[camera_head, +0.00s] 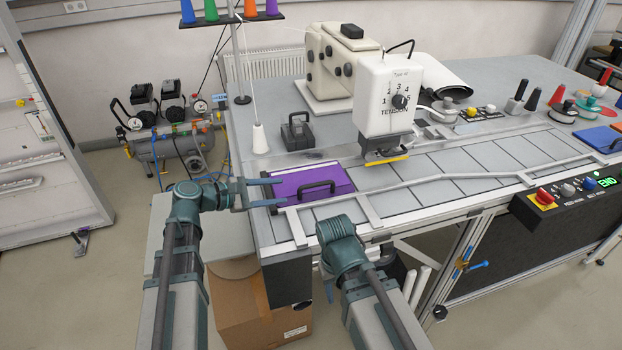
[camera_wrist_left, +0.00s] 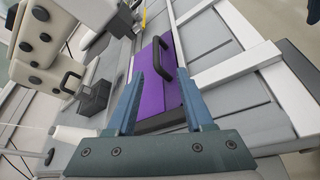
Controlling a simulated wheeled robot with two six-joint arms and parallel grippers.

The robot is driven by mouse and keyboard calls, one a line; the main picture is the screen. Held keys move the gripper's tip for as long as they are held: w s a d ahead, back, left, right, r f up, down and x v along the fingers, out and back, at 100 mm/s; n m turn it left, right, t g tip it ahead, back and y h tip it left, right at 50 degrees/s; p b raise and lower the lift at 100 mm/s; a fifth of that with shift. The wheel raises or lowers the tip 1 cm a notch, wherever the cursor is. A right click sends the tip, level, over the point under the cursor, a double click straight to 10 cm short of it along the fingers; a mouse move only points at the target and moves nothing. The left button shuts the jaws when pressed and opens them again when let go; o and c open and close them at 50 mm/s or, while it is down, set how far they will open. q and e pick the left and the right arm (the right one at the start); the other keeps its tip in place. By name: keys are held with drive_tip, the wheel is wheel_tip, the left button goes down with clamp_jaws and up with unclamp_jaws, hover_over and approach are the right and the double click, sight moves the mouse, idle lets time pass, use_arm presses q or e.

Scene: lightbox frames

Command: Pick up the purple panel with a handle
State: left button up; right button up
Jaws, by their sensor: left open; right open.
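The purple panel (camera_head: 330,178) lies flat on the left end of the grey worktable, with a black handle (camera_head: 318,187) standing up from it. In the left wrist view the purple panel (camera_wrist_left: 150,97) lies beyond and between the fingers, its black handle (camera_wrist_left: 166,54) above the fingertips. My left gripper (camera_head: 270,192) is open and empty at the panel's left edge; its fingers also show in the left wrist view (camera_wrist_left: 160,85). I cannot tell whether they touch the panel. My right gripper (camera_head: 328,288) hangs low in front of the table's front edge, mostly hidden behind its own wrist.
A white sewing machine (camera_head: 388,95) stands behind and right of the panel. A dark grey block with a handle (camera_head: 297,132) and a white thread cone (camera_head: 260,139) sit behind it. A metal rail (camera_head: 430,178) runs along the front. A cardboard box (camera_head: 235,300) is below the table.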

sight(311, 185)
use_arm(q)
drive_tip(key=b+x, duration=0.2)
drive_tip(key=x, duration=0.5)
drive_tip(key=shift+w+d+f, duration=0.15)
drive_tip(key=shift+d+f, duration=0.05)
drive_tip(key=shift+d, duration=0.05)
drive_tip(key=shift+w+r+b+x, duration=0.15)
drive_tip(key=shift+b+x, duration=0.35)
drive_tip(key=shift+x, duration=1.05)
drive_tip(key=shift+w+r+b+x, duration=0.15)
drive_tip(key=shift+b+x, duration=0.35)
drive_tip(key=shift+x, duration=1.05)
drive_tip(key=shift+a, duration=0.1)
clamp_jaws()
